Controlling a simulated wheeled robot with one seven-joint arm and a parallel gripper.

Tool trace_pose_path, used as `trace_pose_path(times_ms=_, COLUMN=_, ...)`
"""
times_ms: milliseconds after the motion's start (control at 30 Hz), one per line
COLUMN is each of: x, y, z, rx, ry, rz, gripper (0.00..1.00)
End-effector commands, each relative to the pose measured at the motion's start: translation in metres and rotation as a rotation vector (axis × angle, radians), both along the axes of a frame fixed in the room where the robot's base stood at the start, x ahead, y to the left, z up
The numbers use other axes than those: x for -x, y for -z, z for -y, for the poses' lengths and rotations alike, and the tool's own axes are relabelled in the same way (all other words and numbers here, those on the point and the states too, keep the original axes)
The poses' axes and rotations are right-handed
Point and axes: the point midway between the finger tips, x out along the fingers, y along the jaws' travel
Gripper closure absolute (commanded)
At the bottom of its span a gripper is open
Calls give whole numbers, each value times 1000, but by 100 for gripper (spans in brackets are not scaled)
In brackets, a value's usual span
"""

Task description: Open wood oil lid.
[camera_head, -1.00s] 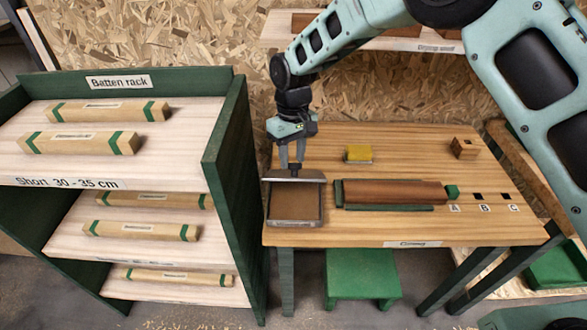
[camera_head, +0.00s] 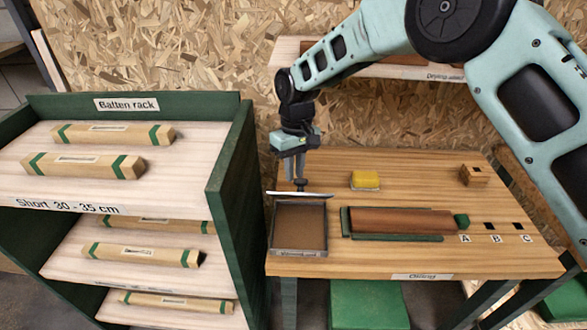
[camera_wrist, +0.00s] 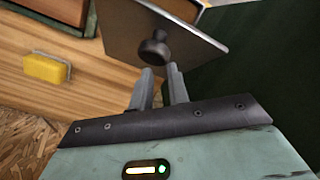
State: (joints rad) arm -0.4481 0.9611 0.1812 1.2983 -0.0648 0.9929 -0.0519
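The wood oil box (camera_head: 324,230) is a shallow dark-rimmed tray at the table's front left, with its brown inside open to view. Its thin metal lid (camera_head: 318,195) is off the opening, tilted and nearly edge-on above the box's back edge in the head view. My gripper (camera_head: 299,180) is above and behind the lid, at its dark round knob. In the wrist view the lid (camera_wrist: 190,38) shows its knobbed face, and the knob (camera_wrist: 155,48) sits at the tips of my close-set fingers (camera_wrist: 160,72). The exact finger contact is hard to see.
A brown batten (camera_head: 400,221) lies in a green holder right of the box. A yellow sponge (camera_head: 366,180) and a small wooden block (camera_head: 474,175) stand farther back. The green batten rack (camera_head: 236,170) rises close on the left. A shelf (camera_head: 440,72) hangs behind.

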Motion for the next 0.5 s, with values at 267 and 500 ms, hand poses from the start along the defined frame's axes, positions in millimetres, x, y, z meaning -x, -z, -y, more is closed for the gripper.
trace_pose_path(times_ms=267, x=-6, y=7, z=22, rx=38, ry=11, rz=-4, gripper=46)
trace_pose_path(times_ms=500, x=-6, y=4, z=20, rx=35, ry=10, rz=0, gripper=46)
